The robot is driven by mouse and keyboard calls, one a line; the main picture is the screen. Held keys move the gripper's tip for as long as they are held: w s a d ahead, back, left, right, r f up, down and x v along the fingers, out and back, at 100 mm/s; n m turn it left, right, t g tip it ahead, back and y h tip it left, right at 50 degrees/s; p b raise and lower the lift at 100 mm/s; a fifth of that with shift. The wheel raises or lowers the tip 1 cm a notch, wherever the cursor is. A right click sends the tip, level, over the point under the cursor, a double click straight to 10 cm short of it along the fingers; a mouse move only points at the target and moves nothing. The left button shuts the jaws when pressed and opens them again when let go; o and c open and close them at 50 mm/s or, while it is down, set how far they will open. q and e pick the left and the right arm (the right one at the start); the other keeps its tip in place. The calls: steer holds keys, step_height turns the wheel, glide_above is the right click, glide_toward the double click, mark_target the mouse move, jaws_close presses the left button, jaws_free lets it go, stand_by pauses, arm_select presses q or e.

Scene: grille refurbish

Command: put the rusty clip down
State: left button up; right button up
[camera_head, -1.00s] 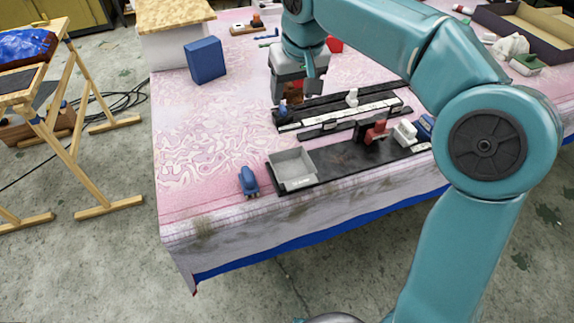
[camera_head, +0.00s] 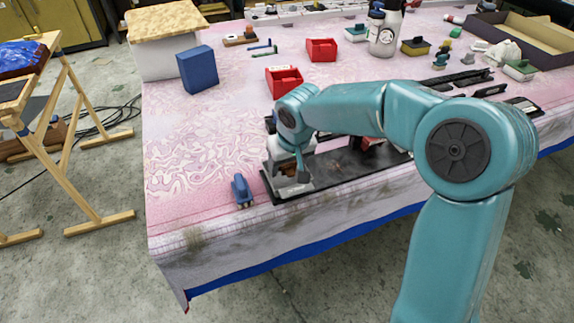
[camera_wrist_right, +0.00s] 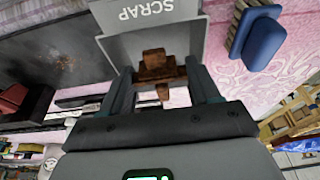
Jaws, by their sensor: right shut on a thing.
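My right gripper (camera_wrist_right: 160,92) is shut on the rusty clip (camera_wrist_right: 155,66), a small brown piece between its two fingers in the right wrist view. The clip is over the grey bin marked SCRAP (camera_wrist_right: 150,14); I cannot tell whether it touches the bin. In the head view the right gripper (camera_head: 290,178) is over the left end of the black tray (camera_head: 335,172), and it hides most of the bin. My left gripper is not in view.
A blue box (camera_head: 197,69) and red bins (camera_head: 284,82) (camera_head: 321,50) stand further back. The patterned cloth left of the tray is mostly clear.

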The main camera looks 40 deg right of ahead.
steer(key=shift+w+f, duration=0.15)
steer(key=shift+f, duration=0.15)
steer(key=shift+r, duration=0.1)
steer(key=shift+s, duration=0.2)
steer(key=shift+w+f+b, duration=0.15)
steer(key=shift+f+b, duration=0.2)
steer(key=shift+f, duration=0.25)
steer(key=o, duration=0.8)
